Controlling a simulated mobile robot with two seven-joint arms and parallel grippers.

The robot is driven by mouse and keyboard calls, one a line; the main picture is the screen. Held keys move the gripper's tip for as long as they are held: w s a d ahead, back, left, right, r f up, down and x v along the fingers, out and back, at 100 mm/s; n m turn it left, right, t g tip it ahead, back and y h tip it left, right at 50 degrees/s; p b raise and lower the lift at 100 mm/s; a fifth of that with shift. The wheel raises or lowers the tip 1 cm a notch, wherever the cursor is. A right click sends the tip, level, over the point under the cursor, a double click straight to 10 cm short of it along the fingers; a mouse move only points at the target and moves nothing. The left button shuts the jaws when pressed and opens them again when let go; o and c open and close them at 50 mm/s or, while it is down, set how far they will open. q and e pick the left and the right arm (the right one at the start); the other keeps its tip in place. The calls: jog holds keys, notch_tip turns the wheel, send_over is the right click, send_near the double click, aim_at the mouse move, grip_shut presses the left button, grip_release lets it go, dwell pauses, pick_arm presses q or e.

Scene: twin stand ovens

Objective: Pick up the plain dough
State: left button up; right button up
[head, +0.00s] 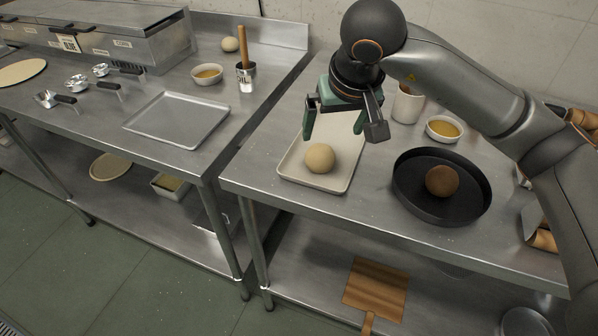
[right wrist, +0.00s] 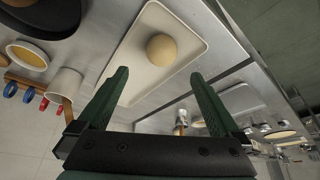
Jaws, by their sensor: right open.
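A plain pale dough ball (head: 320,158) sits on a cream tray (head: 341,180) on the right-hand steel table. The dough (right wrist: 161,49) and the tray (right wrist: 186,68) also show in the right wrist view, beyond the fingertips. My right gripper (head: 335,136) is open and empty above the far part of the tray, behind the dough and apart from it. Its two green fingers (right wrist: 160,85) are spread wide in the right wrist view. A darker brown dough ball (head: 442,181) sits in a black round pan (head: 407,205) to the right. My left gripper is not in view.
A white cup (head: 408,104) and a bowl of yellow liquid (head: 443,129) stand behind the pan. The left table holds an empty metal tray (head: 160,125), a bowl (head: 207,75) and a brush in a metal cup (head: 246,77). A gap separates the tables.

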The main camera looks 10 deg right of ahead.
aim_at(321, 150)
jog(key=x, duration=0.8)
jog(key=p+x, duration=0.1)
jog(key=x, duration=0.3)
jog(key=shift+w+a+f, duration=0.15)
jog(key=shift+w, duration=0.3)
jog(key=c, duration=0.8)
jog(key=shift+c, duration=0.2)
